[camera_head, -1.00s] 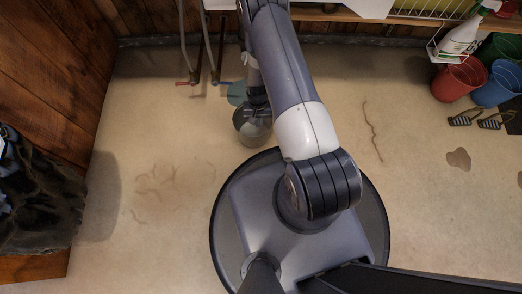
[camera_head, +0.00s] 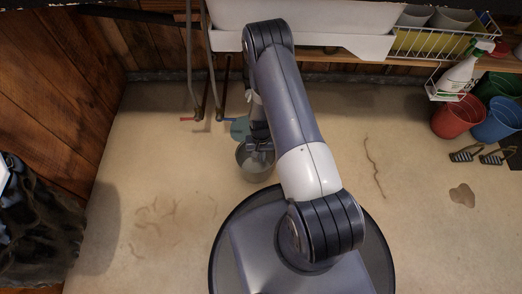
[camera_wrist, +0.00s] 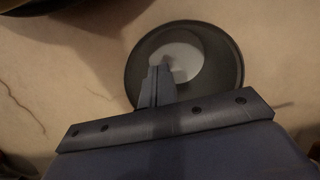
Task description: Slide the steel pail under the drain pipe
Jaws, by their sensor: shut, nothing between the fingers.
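The steel pail (camera_head: 242,166) is a round grey vessel standing upright on the floor, just in front of a teal disc (camera_head: 239,127). In the wrist view the pail (camera_wrist: 226,82) shows from above, with a dark rim and a pale inside. My gripper (camera_head: 258,147) points down at the pail. In the wrist view my gripper (camera_wrist: 161,70) is shut and empty, its fingertips over the pail's opening. I cannot tell whether they touch the inner wall. I cannot make out the drain pipe's outlet; my arm covers part of that area.
A white trough (camera_head: 300,38) runs along the back wall. Upright pipes with a red tap (camera_head: 187,119) and a blue tap stand left of the disc. Red (camera_head: 459,116) and blue buckets (camera_head: 498,120) stand at the right. The floor left of the pail is clear apart from stains.

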